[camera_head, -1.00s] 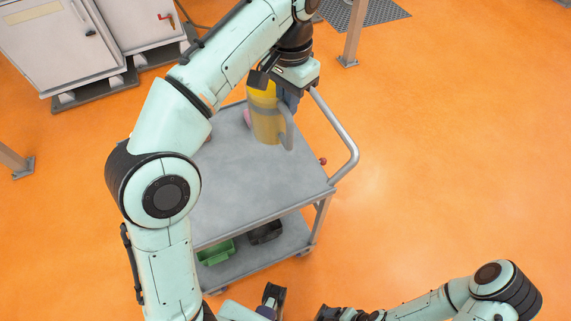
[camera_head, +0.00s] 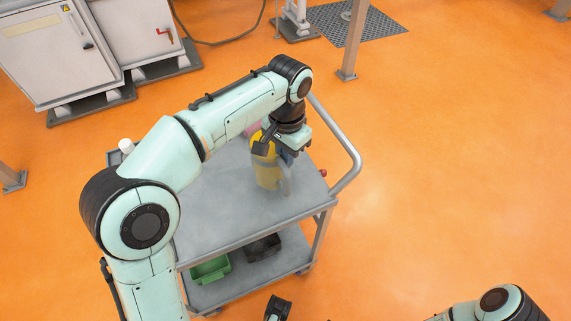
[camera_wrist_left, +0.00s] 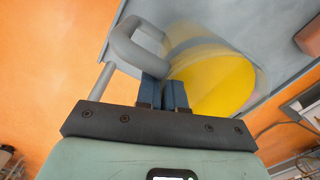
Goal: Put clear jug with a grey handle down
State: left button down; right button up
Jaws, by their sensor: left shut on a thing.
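The clear jug (camera_head: 264,173), with yellow contents and a grey handle (camera_head: 286,184), stands roughly upright at the cart's top shelf (camera_head: 225,215). I cannot tell whether its base touches the shelf. My left gripper (camera_head: 287,156) is at the jug's handle side. In the left wrist view, its blue fingers (camera_wrist_left: 163,93) are shut on the grey handle (camera_wrist_left: 128,45), and the yellow contents (camera_wrist_left: 212,82) show beside them. The arm hides part of the shelf.
A pink thing (camera_head: 250,128) stands behind the jug, partly hidden. A white-capped thing (camera_head: 126,146) is at the shelf's left. The cart's rail (camera_head: 345,150) curves at the right. Green (camera_head: 211,270) and black (camera_head: 263,248) bins sit below. Shelf in front of the jug is clear.

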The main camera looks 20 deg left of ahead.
pick_arm(q)
jog(key=shift+f+b, duration=0.35)
jog(key=shift+f, duration=1.25)
jog(key=c, duration=1.3)
grip_release()
jog(key=shift+f, duration=0.2)
jog(key=shift+o, duration=0.2)
notch_tip(320, 180, up, 12)
jog(key=p, duration=0.4)
jog(key=shift+w+d+r, duration=0.1)
jog(key=shift+w+r, duration=0.05)
jog(key=shift+r, duration=0.05)
